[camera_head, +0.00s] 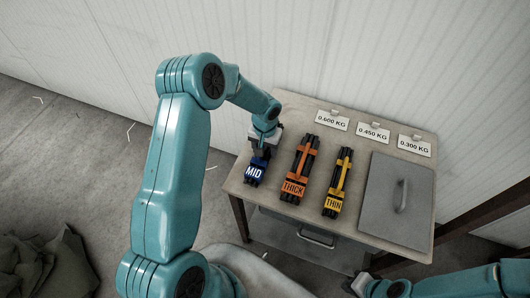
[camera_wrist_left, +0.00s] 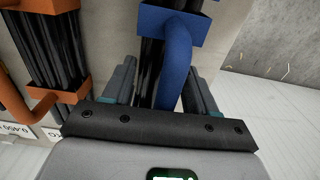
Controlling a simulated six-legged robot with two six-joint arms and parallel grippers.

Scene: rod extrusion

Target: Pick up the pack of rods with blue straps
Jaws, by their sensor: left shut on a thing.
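The pack of rods with blue straps (camera_head: 257,171), labelled MID, lies at the left side of the table. My left gripper (camera_head: 262,147) is at the pack's far part and covers some of it. In the left wrist view, the blue handle (camera_wrist_left: 178,55) runs between the two grey fingers of my left gripper (camera_wrist_left: 160,82), with black rods beside it. The gripper is shut on this handle. The pack appears to be at the tabletop; any gap below is hidden. My right arm shows at the lower right; its fingers cannot be made out.
An orange-strapped THICK pack (camera_head: 300,168) lies just right of the blue one, then a yellow-strapped THIN pack (camera_head: 338,183). A grey lidded panel with a handle (camera_head: 385,212) fills the table's right side. Several weight signs (camera_head: 373,132) stand along the back of the table (camera_head: 290,102).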

